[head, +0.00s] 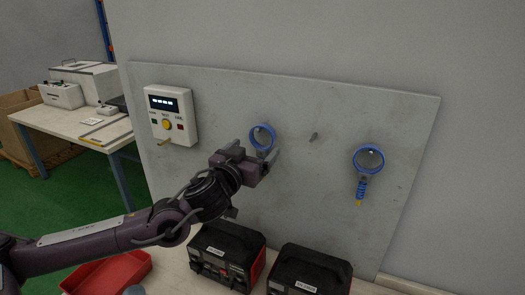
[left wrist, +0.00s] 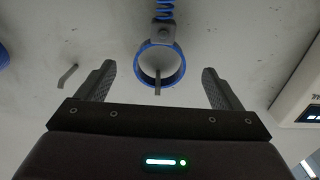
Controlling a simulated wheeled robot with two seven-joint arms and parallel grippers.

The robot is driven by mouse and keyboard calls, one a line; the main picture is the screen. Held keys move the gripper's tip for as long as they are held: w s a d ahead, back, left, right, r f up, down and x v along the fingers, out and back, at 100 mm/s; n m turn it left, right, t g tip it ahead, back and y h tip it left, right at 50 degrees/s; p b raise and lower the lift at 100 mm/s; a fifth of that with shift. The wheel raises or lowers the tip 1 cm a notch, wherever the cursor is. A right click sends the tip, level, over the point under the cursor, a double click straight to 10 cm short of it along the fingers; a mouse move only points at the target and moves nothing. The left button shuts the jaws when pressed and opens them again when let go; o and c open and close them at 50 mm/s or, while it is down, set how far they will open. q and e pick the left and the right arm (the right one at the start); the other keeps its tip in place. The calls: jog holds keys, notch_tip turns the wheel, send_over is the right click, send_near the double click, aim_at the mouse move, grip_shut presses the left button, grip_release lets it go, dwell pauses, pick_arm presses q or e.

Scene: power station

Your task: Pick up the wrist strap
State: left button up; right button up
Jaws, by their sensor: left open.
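Two blue wrist straps hang on a grey wall panel. The left strap (head: 254,133) is a ring on a peg, partly hidden by my gripper. The right strap (head: 356,159) hangs farther right, its coiled cord dangling below. My left gripper (head: 257,150) is open and empty in front of the left strap. In the left wrist view, the strap ring (left wrist: 180,72) appears between the two open fingers (left wrist: 158,70), with a peg through it and its coiled cord leading to the top edge. My right gripper is not in view.
An empty peg (head: 314,136) sticks out between the straps. A white tester box (head: 171,115) is mounted on the panel's left. Two black-and-red cases (head: 228,252) and a red tray (head: 112,273) stand on the bench below. A table (head: 80,125) stands at the far left.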

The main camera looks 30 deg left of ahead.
aim_at(262, 151)
pick_arm(q)
jog(key=shift+w+a+r+p, duration=0.1)
jog(key=shift+w+r+p, duration=0.1)
jog(key=shift+w, duration=0.45)
jog(key=shift+w+a+r+p, duration=0.1)
jog(key=shift+w+p, duration=0.05)
jog(key=shift+w, duration=0.45)
jog(key=shift+w+d+f, duration=0.1)
jog(key=shift+w+f, duration=0.15)
jog(key=shift+w, duration=0.25)
jog(key=c, duration=1.1)
jog(key=shift+o, duration=0.2)
